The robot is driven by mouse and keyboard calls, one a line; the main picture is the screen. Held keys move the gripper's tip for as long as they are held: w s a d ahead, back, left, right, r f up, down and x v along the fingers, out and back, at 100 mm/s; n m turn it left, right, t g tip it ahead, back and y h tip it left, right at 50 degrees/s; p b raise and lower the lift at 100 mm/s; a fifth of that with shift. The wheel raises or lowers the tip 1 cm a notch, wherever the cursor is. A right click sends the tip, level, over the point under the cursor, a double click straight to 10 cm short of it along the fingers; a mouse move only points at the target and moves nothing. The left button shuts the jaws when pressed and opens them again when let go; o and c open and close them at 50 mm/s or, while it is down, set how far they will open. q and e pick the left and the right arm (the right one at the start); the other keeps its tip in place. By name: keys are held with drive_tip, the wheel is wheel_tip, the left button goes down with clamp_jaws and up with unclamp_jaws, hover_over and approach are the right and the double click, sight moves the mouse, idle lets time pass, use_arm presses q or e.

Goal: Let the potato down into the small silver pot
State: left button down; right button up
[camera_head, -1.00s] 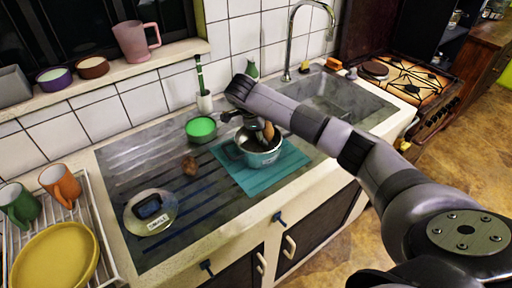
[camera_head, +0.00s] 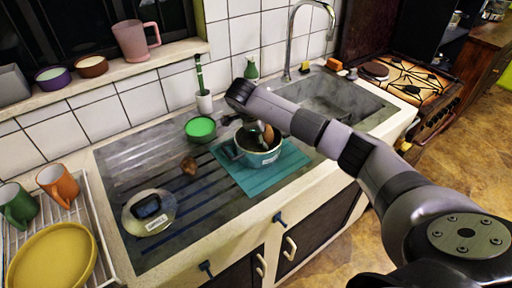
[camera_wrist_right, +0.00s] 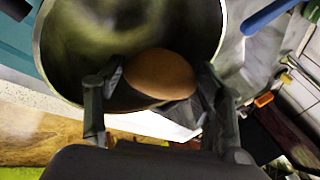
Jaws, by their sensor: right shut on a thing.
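The small silver pot (camera_head: 262,160) stands on a teal mat (camera_head: 291,158) on the metal drainboard, and its open mouth (camera_wrist_right: 125,28) fills the upper part of the right wrist view. The brown potato (camera_wrist_right: 160,73) is between the fingers of my right gripper (camera_wrist_right: 160,92), which is shut on it. In the head view the potato (camera_head: 268,134) shows at the pot's mouth, partly hidden by my right gripper (camera_head: 262,134). I cannot tell whether it touches the pot. My left gripper is not in view.
A brown lump (camera_head: 189,166) lies on the drainboard left of the pot. A green bowl (camera_head: 201,129) stands behind it, and a scale (camera_head: 150,212) is at the front left. The sink (camera_head: 330,100) is to the right; the tap (camera_head: 290,45) rises behind.

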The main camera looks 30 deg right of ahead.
drive_tip(key=o, duration=1.3)
drive_tip(key=shift+c, duration=0.2)
drive_tip(key=v, duration=1.2)
